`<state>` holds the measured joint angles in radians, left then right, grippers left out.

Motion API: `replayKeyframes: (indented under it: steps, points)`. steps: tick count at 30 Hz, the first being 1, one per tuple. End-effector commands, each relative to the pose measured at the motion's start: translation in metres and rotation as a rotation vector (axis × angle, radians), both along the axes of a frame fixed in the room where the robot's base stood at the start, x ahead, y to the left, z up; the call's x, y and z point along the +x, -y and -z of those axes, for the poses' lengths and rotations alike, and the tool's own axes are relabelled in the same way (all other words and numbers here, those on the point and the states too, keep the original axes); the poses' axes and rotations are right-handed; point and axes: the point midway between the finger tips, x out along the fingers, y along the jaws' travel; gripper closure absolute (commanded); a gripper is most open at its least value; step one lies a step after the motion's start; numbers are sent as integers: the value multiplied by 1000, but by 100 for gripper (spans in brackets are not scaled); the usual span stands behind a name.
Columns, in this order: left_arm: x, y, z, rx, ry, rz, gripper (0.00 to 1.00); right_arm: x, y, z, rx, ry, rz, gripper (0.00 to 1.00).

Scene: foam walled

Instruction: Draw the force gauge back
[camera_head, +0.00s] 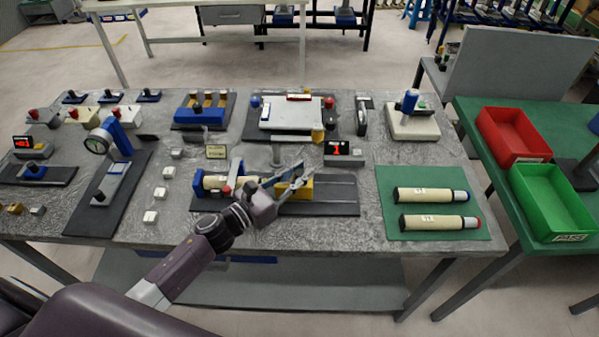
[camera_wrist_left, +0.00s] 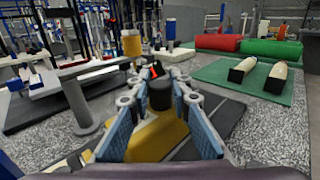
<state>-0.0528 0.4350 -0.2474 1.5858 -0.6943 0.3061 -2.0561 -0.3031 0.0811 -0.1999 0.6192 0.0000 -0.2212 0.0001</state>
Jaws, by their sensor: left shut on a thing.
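A yellow block (camera_head: 298,190), which looks like the sliding force gauge, sits on the dark rail base (camera_head: 335,193) at the middle front of the bench. In the left wrist view the yellow block (camera_wrist_left: 158,138) carries an upright black knob (camera_wrist_left: 160,96). My left gripper (camera_head: 297,178) is at the block and its fingers close around the knob from both sides. A cream cylinder (camera_head: 215,183) lies in a blue clamp (camera_head: 237,170) to the left of the block. My forearm and fingers partly hide the block. My right gripper does not show.
A display with a red digit (camera_head: 337,148) stands behind the rail. Two cream cylinders (camera_head: 433,195) lie on a green mat (camera_head: 390,235) at right. Red (camera_head: 515,135) and green (camera_head: 553,200) trays stand beyond. The rail base right of the block is clear.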

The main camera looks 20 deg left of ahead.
Motion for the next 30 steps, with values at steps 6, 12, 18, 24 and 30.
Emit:
replayKeyframes:
  steps: [6, 12, 18, 24, 30]
  points:
    - [10, 35, 2, -1, 3, 4, 100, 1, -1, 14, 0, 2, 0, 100]
    - [15, 52, 0, 0, 1, 2, 100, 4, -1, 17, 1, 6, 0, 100]
    - [14, 52, -1, -2, 1, 3, 100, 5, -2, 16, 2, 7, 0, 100]
    - [14, 52, -1, -2, 1, 3, 64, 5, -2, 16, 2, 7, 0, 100]
    - [14, 51, 0, 0, 1, 1, 63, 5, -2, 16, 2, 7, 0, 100]
